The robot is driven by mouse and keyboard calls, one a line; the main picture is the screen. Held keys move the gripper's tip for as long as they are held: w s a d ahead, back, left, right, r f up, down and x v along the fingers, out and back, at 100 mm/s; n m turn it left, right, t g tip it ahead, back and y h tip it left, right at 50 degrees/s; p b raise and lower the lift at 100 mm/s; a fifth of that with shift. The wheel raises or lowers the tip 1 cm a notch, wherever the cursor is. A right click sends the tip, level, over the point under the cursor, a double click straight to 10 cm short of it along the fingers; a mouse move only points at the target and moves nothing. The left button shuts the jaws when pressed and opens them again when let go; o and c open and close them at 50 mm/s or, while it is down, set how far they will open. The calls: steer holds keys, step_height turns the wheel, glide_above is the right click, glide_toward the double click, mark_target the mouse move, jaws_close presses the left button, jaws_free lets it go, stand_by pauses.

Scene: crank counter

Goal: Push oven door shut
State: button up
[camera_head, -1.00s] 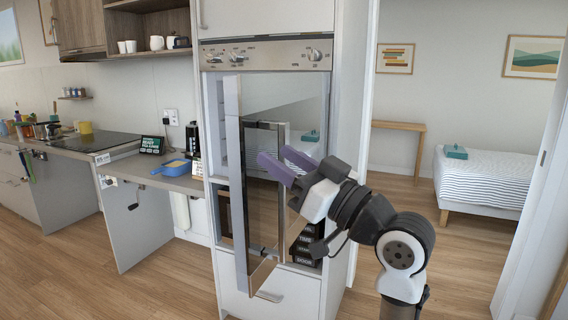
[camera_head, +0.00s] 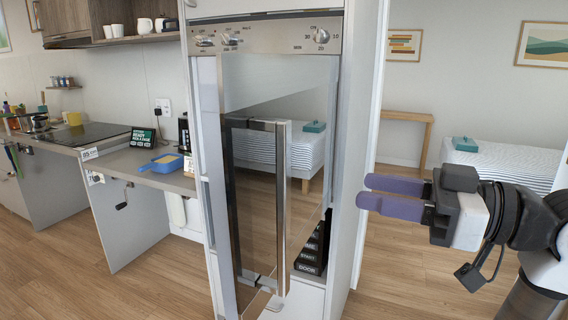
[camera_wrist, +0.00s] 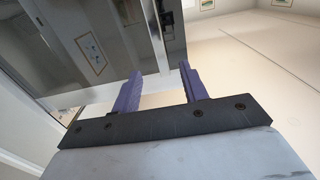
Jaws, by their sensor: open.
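The oven door (camera_head: 262,92) is a tall mirror-like panel under the control panel, with a vertical metal handle (camera_head: 282,215). It stands partly open. Its left edge juts toward me, away from the cabinet, and its right side is near the frame. My gripper (camera_head: 364,192) is at the right, apart from the door, with its two purple fingers pointing left. The jaws are open and empty. In the wrist view, the fingers (camera_wrist: 160,88) show a gap between them, and a dark reflective panel, likely the door, lies beyond. The oven's interior is mostly hidden behind the door.
The oven cabinet's right side (camera_head: 352,170) stands between my gripper and the oven front. Black labelled blocks (camera_head: 311,250) sit in a lower opening. Open wooden floor (camera_head: 400,280) lies at the front right.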

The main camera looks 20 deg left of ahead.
mark_target(289, 174)
steer(key=a+p, duration=0.1)
steer(key=a, duration=0.3)
steer(key=a+p, duration=0.1)
steer(key=a, duration=0.4)
steer(key=w+a+p, duration=0.1)
steer(key=a, duration=0.3)
steer(key=shift+a, duration=0.4)
jaws_close()
